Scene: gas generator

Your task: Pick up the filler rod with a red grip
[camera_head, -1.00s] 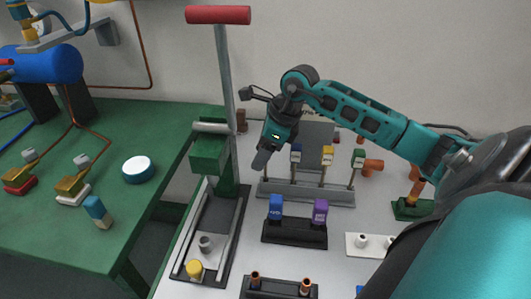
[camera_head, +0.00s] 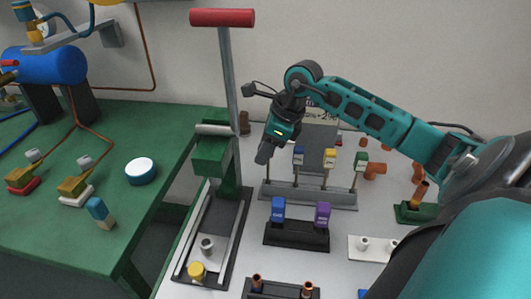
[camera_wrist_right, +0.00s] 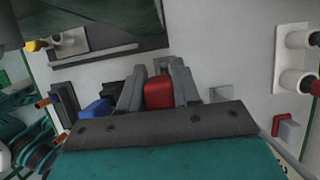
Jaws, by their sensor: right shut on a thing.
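The red grip (camera_wrist_right: 158,92) of the filler rod sits between the fingers of my right gripper (camera_wrist_right: 158,80) in the right wrist view. The fingers are closed on its two sides. In the head view my right gripper (camera_head: 264,153) is above the left end of the grey rod rack (camera_head: 310,194) and hides the red grip. I cannot tell whether the rod's lower end is clear of the rack. My left gripper is out of view.
A tall lever with a red handle (camera_head: 222,17) stands just left of my right gripper. A black holder (camera_head: 296,235) with blue and purple blocks is in front of the rack. A green bench (camera_head: 70,235) is at left.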

